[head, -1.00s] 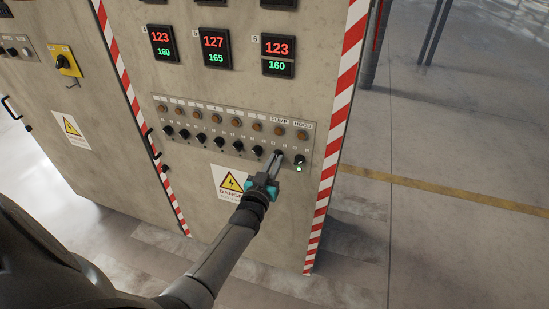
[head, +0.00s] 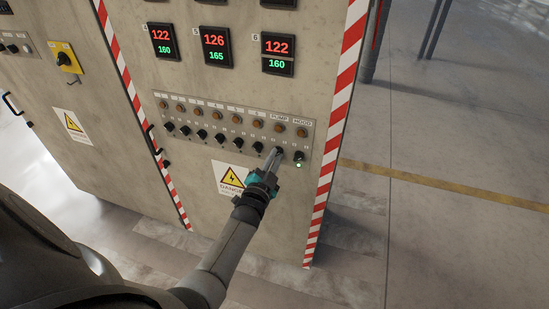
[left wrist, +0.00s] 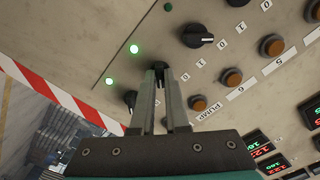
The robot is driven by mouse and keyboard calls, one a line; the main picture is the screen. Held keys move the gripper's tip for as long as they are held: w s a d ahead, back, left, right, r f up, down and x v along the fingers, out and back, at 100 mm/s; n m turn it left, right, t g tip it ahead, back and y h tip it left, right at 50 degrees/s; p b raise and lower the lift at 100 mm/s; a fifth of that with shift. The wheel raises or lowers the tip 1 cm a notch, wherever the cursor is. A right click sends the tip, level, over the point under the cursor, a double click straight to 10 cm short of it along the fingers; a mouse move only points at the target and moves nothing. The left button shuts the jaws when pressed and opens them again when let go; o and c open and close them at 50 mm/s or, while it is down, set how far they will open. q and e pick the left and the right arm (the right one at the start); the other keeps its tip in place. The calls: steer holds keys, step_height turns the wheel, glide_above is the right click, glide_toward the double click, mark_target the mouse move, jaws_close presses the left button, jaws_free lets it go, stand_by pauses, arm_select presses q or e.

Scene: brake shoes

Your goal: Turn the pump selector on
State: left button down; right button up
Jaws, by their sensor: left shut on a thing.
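The pump selector (left wrist: 158,67) is a small black rotary knob under the PUMP label (head: 280,118) on the cabinet's control strip. My left gripper (head: 278,152) is shut on it; in the left wrist view (left wrist: 163,85) the two fingers stand on either side of the knob and hide most of it, so its pointer cannot be read. The lamp beside this knob (left wrist: 134,48) glows green in the left wrist view. In the head view my gripper covers that lamp. My right gripper is not in view.
The HOOD selector (head: 299,156) sits close to the right, with a lit green lamp (head: 299,166) below it. Other black knobs (head: 219,139) line the strip to the left. A danger sign (head: 231,176) is below. Open floor lies right of the striped edge.

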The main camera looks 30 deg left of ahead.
arm_select(q)
steer(key=shift+m, duration=0.3)
stand_by(0.4)
steer(key=c, duration=0.9)
jaws_free()
steer(key=shift+s, duration=0.15)
steer(key=p+v, duration=0.2)
steer(key=v, duration=1.3)
steer(key=shift+p, duration=0.4)
steer(key=shift+f, duration=0.1)
